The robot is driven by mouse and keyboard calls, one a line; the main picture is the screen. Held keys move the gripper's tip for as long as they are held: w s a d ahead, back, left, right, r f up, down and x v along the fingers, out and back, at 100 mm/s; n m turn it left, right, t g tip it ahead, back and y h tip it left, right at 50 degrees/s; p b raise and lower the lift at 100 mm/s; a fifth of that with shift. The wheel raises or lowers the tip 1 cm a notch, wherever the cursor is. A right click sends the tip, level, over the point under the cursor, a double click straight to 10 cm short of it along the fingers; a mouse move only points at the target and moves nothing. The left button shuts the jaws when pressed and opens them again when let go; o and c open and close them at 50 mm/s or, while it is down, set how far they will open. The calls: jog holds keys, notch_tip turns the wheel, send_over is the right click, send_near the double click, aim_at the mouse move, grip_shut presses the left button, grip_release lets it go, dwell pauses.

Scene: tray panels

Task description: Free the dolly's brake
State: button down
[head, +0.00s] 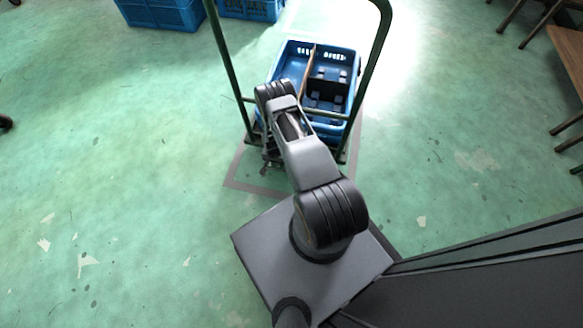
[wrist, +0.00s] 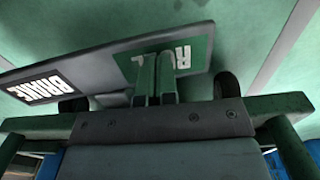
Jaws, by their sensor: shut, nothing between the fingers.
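The dolly's brake pedal (wrist: 105,72) is a flat dark grey plate in the wrist view. Its left part bears a white BRAKE label (wrist: 40,88), and its right part is green with the word ROLL (wrist: 190,52), partly hidden. The plate looks slanted. My gripper (wrist: 156,58) is shut and empty, its two fingers together in front of the ROLL part; I cannot tell whether they touch it. In the head view the dolly's green handle (head: 230,62) rises beyond my arm, which hides the pedal and most of the gripper.
A blue crate (head: 352,62) with a divider and dark items inside rides on the dolly. More blue crates (head: 163,12) stand at the back left. A brown table (head: 568,55) is at the right.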

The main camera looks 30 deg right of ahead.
jog(key=shift+r+p, duration=2.45)
jog(key=shift+r, duration=1.1)
